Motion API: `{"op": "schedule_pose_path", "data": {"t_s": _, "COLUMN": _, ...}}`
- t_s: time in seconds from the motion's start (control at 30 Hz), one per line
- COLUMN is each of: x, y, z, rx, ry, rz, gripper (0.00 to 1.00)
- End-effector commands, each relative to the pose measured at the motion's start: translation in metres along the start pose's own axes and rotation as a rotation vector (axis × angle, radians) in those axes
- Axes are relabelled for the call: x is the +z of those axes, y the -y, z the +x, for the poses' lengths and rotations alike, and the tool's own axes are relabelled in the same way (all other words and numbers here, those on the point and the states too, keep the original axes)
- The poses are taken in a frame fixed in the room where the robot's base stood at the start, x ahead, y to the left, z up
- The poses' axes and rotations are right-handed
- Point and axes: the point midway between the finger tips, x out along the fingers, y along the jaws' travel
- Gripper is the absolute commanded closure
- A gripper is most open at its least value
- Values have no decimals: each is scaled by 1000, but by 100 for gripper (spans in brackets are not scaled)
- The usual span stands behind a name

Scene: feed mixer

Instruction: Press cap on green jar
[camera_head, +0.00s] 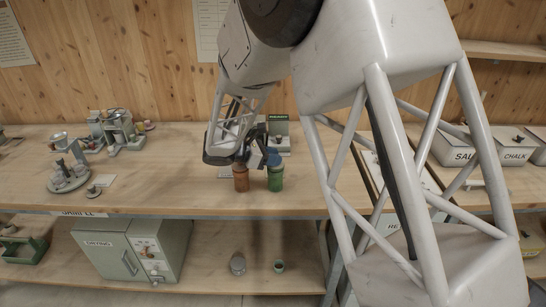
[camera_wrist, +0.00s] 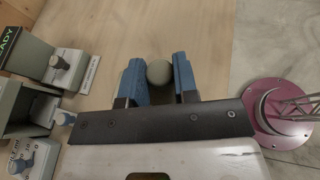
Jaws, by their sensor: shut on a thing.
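The green jar (camera_head: 275,181) stands upright on the bench, just right of a rust-brown jar (camera_head: 241,180). My gripper (camera_head: 264,157) reaches down from above, with a blue finger at the top of the green jar. In the wrist view my gripper (camera_wrist: 158,78) has its two blue fingers closed on either side of a round grey-green piece, which looks like the cap (camera_wrist: 158,71). The jar below the cap is hidden in the wrist view. I cannot tell whether the cap touches or is seated on the jar.
A small device with a green display (camera_head: 279,132) stands behind the jars; its READY sign (camera_wrist: 9,42) shows in the wrist view. A round purple base (camera_wrist: 287,112) lies at right there. A drying box (camera_head: 128,250) sits on the lower shelf. Bench left of the jars is mostly clear.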

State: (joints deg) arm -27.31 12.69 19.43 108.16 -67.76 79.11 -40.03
Motion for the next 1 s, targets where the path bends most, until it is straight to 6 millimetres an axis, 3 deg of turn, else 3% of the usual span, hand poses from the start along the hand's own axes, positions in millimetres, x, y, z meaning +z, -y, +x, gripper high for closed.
{"op": "schedule_pose_path", "data": {"t_s": 0.7, "x": 0, "y": 0, "z": 0, "rx": 0, "ry": 0, "rz": 0, "gripper": 95}}
{"op": "schedule_pose_path", "data": {"t_s": 0.73, "x": 0, "y": 0, "z": 0, "rx": 0, "ry": 0, "rz": 0, "gripper": 69}}
{"op": "schedule_pose_path", "data": {"t_s": 0.9, "x": 0, "y": 0, "z": 0, "rx": 0, "ry": 0, "rz": 0, "gripper": 43}}
{"op": "schedule_pose_path", "data": {"t_s": 1.0, "x": 0, "y": 0, "z": 0, "rx": 0, "ry": 0, "rz": 0, "gripper": 43}}
